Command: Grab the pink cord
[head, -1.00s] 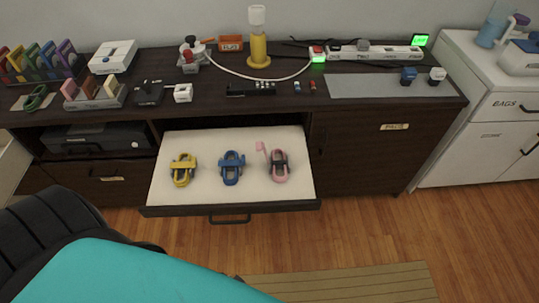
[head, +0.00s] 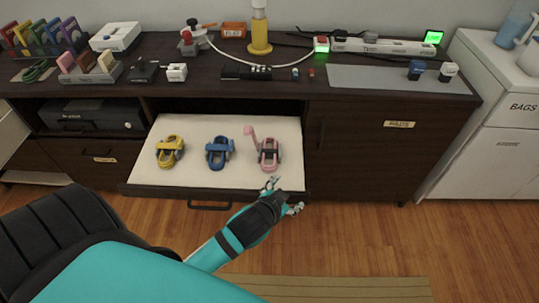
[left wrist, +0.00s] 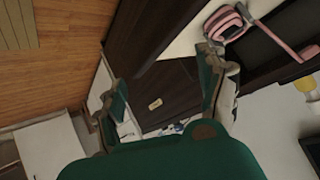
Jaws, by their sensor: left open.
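The pink cord (head: 268,153) is a coiled pink bundle with a dark band, lying at the right side of the open white drawer (head: 195,182). Its pink end sticks up at its upper left. It also shows at the top right of the left wrist view (left wrist: 228,22). My left gripper (head: 284,194) is open and empty, just in front of the drawer's right front corner, below the pink cord and apart from it. In the left wrist view its two fingers (left wrist: 162,92) are spread wide. My right gripper is not in view.
A blue cord (head: 219,153) and a yellow cord (head: 169,152) lie left of the pink one in the drawer. The drawer's front edge and handle (head: 210,206) face me. The dark cabinet top (head: 290,90) above holds a lamp, a power strip and small items.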

